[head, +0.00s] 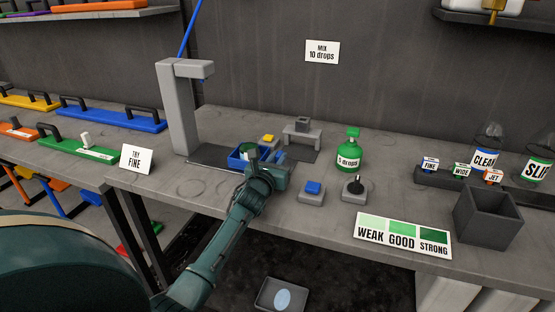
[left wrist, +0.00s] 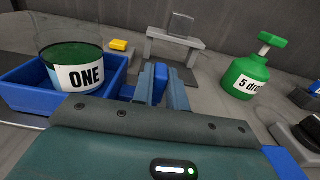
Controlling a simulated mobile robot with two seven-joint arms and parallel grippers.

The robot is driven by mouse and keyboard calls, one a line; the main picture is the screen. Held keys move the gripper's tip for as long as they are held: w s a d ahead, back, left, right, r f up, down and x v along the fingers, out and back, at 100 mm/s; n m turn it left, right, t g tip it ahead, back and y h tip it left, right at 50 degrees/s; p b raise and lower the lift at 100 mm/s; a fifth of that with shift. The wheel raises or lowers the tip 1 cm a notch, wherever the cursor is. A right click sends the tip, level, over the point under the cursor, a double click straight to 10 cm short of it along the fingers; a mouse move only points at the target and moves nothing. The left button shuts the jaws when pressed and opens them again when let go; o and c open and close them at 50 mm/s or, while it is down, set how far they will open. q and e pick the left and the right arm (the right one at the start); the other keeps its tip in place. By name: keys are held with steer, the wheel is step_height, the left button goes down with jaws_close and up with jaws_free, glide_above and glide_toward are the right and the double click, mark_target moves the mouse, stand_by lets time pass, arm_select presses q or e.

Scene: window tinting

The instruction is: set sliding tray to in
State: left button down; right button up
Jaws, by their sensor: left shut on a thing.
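The blue sliding tray (head: 235,161) sits on a dark plate beside the tall grey stand. It also shows at the left of the left wrist view (left wrist: 18,92). A clear cup labelled ONE (left wrist: 85,77) with green liquid stands in it. My left gripper (head: 279,160) is at the tray's right side. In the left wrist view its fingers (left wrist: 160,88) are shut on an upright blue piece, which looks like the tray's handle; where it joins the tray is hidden. My right gripper is in neither view.
A grey stand (head: 178,110) rises left of the tray. A yellow button (head: 269,138) and a small grey bridge (head: 303,131) are behind. A green bottle (head: 348,152), a blue button (head: 313,187) and a black knob (head: 355,186) are to the right.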

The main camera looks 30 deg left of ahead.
mark_target(236, 151)
arm_select(q)
steer(key=s+a, duration=0.1)
steer(key=a, duration=0.3)
steer(key=s+a, duration=0.1)
steer(key=a, duration=0.3)
steer(key=s+a, duration=0.1)
steer(key=a, duration=0.3)
steer(key=shift+a+b, duration=0.25)
steer(key=shift+b, duration=0.1)
steer(key=shift+a, duration=0.1)
steer(key=c, duration=1.4)
jaws_free()
steer(key=shift+s+a, duration=0.1)
steer(key=shift+c, duration=0.2)
steer(key=shift+o, duration=0.2)
